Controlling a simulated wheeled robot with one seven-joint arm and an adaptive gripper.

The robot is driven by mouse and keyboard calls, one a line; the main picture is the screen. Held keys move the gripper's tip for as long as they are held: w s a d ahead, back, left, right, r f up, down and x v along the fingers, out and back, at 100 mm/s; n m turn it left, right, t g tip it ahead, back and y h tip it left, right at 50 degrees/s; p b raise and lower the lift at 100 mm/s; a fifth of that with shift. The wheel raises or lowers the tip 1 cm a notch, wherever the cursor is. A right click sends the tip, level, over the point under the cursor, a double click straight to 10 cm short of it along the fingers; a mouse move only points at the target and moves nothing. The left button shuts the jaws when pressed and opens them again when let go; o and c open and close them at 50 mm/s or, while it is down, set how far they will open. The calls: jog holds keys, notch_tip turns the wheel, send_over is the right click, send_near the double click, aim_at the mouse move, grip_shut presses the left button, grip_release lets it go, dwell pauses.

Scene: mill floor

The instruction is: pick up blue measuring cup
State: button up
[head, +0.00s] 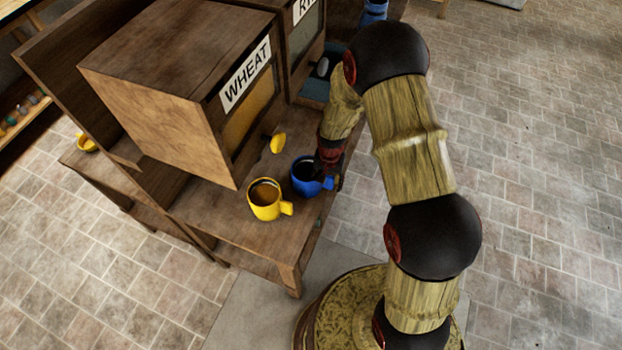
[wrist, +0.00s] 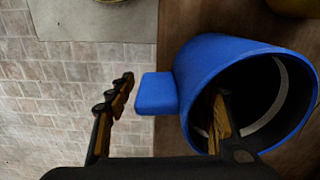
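The blue measuring cup (head: 302,182) stands upright on the wooden bench, beside a yellow cup. In the wrist view the blue cup (wrist: 225,60) fills the right side, its mouth facing the camera and its blocky handle (wrist: 155,93) pointing left. My gripper (head: 333,178) is at the cup's handle side in the head view, partly hidden by my arm. In the wrist view my gripper (wrist: 172,98) is open. One finger is outside, left of the handle, and the other reaches inside the cup's mouth. The handle and near wall lie between them, with a gap visible at the left finger.
The yellow cup (head: 264,208), with brownish contents, stands close to the blue cup. The bench's front edge (head: 300,255) is near. Another yellow cup (head: 86,144) is at far left.

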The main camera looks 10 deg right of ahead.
grip_shut()
dwell(0.5)
